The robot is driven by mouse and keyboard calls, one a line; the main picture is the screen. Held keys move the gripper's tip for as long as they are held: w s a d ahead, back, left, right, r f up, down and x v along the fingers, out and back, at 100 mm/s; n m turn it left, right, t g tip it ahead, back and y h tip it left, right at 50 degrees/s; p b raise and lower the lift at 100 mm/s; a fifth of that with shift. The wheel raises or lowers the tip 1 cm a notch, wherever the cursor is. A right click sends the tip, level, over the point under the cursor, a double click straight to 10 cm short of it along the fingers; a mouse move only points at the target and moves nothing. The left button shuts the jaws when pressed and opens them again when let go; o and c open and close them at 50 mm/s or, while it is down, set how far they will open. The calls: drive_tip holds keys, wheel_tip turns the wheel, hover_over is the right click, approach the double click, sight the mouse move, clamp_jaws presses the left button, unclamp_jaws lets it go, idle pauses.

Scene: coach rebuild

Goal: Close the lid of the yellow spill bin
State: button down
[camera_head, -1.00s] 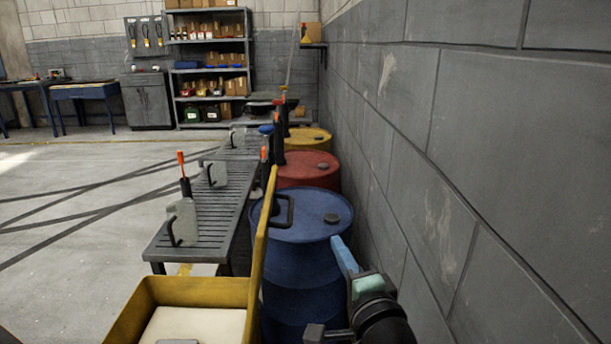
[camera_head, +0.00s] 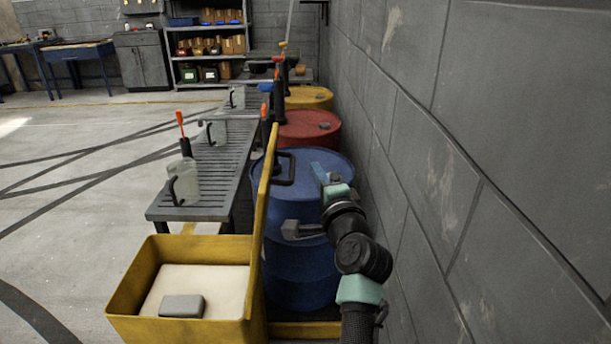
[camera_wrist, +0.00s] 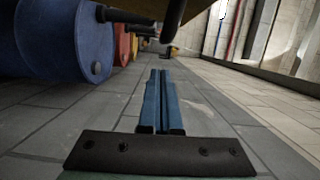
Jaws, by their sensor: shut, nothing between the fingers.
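The yellow spill bin (camera_head: 135,297) stands low at the front, open, with pale contents and a grey block (camera_head: 182,306) lying on top. Its yellow lid (camera_head: 260,215) stands upright along the bin's right side, seen nearly edge-on. A black handle (camera_head: 287,168) sticks out from the lid's right face. My gripper (camera_head: 322,172) is right of the lid and handle, in front of the blue drum's top, apart from the handle in the picture. Its blue fingers (camera_wrist: 161,100) are together and empty in the wrist view. Dark parts at the top of that view are unclear.
A blue drum (camera_head: 300,270), a red drum (camera_head: 310,128) and a yellow drum (camera_head: 308,97) line the right side by a block wall (camera_head: 480,120). A slatted bench (camera_head: 218,180) holding jugs stands behind the bin. The floor to the left is clear.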

drive_tip(key=shift+a, duration=1.25)
